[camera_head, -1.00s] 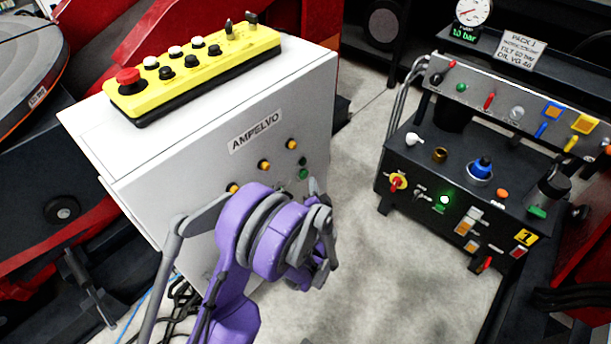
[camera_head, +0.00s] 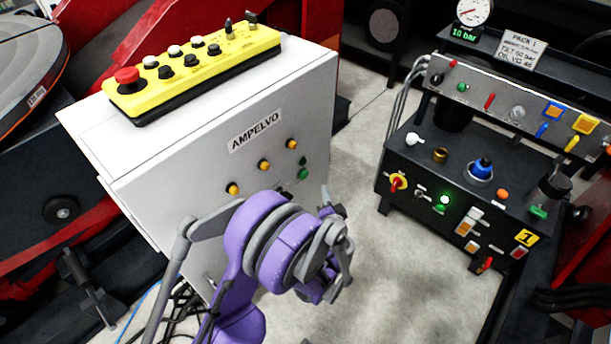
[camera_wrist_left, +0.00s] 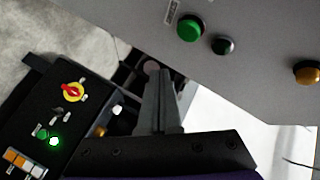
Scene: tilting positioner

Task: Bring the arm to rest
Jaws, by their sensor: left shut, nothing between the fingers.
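My left arm is purple and grey and stands in front of the white AMPELVO cabinet (camera_head: 215,150) in the head view. My left gripper (camera_head: 327,197) is mostly hidden behind its own wrist there. In the left wrist view the left gripper (camera_wrist_left: 158,78) shows its two grey fingers together, with nothing between them. The cabinet's grey face (camera_wrist_left: 255,65) with a green button (camera_wrist_left: 188,28) lies to the upper right of the fingers in that view. I cannot tell the exact gap to it. My right gripper is in neither view.
A yellow pendant (camera_head: 200,68) with a red button lies on the cabinet. A black hydraulic unit (camera_head: 408,165) with knobs, lamps and a gauge (camera_head: 473,10) stands at the right. Bare concrete floor (camera_head: 390,270) lies between. Dark cables (camera_head: 180,310) lie lower left.

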